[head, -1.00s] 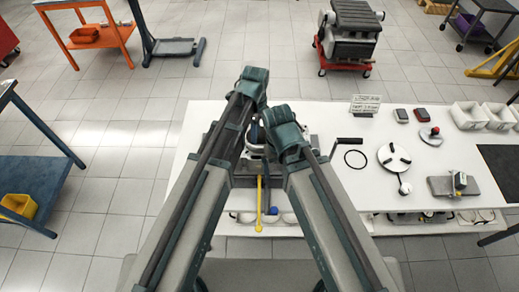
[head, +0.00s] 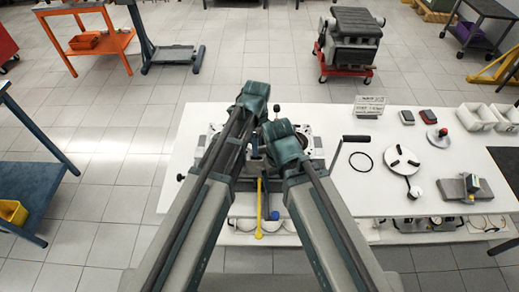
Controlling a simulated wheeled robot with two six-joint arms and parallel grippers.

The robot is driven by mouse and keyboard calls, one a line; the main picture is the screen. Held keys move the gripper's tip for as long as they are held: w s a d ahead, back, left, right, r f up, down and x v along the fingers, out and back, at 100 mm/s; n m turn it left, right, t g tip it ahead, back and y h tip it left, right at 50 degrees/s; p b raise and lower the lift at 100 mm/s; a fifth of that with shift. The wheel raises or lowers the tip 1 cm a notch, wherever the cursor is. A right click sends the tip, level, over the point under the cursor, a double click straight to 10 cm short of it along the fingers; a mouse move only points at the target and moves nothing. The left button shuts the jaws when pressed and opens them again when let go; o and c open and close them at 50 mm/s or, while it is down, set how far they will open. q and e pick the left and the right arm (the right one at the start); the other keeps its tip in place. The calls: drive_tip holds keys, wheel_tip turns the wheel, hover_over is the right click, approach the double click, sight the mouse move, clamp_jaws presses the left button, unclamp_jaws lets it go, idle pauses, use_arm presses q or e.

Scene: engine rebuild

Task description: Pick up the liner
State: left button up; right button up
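I cannot make out the liner for certain; my forearms cover the middle of the white table. My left gripper (head: 254,146) is mostly hidden behind the bent arms, over a metal fixture (head: 318,142) with dark round parts. Its fingers are too small and covered to show whether they are open or shut. My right gripper is hidden behind its own arm, which comes in from the right.
On the white table (head: 350,195), a black ring (head: 360,161), a crank-like handle (head: 350,139), a round disc tool (head: 401,161) and a grey block (head: 464,188) lie to the right. White bins (head: 477,117) stand at the far right.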

use_arm(q)
clamp_jaws()
drive_tip(key=shift+w, duration=0.1)
idle(1.3)
